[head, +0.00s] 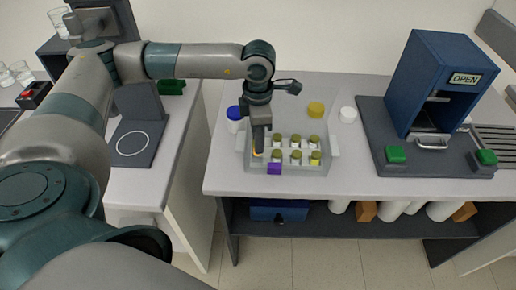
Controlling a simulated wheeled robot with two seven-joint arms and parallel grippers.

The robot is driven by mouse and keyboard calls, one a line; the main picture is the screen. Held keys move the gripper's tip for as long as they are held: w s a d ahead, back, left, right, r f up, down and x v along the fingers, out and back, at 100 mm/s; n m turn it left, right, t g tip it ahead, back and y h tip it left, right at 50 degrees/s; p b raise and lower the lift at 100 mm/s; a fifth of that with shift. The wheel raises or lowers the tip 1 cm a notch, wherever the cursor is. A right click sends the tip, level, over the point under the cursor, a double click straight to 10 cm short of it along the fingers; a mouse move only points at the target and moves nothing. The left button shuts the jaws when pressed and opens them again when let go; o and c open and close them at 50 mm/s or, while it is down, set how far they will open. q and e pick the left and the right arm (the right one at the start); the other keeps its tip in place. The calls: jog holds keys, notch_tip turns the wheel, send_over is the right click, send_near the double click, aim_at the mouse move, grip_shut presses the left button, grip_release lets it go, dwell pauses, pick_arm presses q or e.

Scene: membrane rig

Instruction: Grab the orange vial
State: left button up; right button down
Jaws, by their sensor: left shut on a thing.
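A pale grey rack (289,169) stands on the right-hand table with several white vials with olive caps (295,156) in it. My left gripper (259,150) points straight down at the left end of the rack, its fingers shut on a vial. Only a small yellow-orange part of this vial (257,154) shows at the fingertips; the rest is hidden by the fingers. It appears to be still within the rack. My right gripper is not in view.
A purple block (274,169) is at the rack's front. A blue-lidded jar (234,118) stands left, a yellow lid (316,109) and a white lid (348,114) behind. A blue machine marked OPEN (436,85) stands right. The table's front middle is clear.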

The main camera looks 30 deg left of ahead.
pick_arm(q)
notch_tip(320, 180, up, 5)
jog(key=shift+r+b, duration=0.1)
jog(key=shift+b, duration=0.75)
jog(key=shift+r, duration=0.45)
jog(key=shift+d+f, duration=0.1)
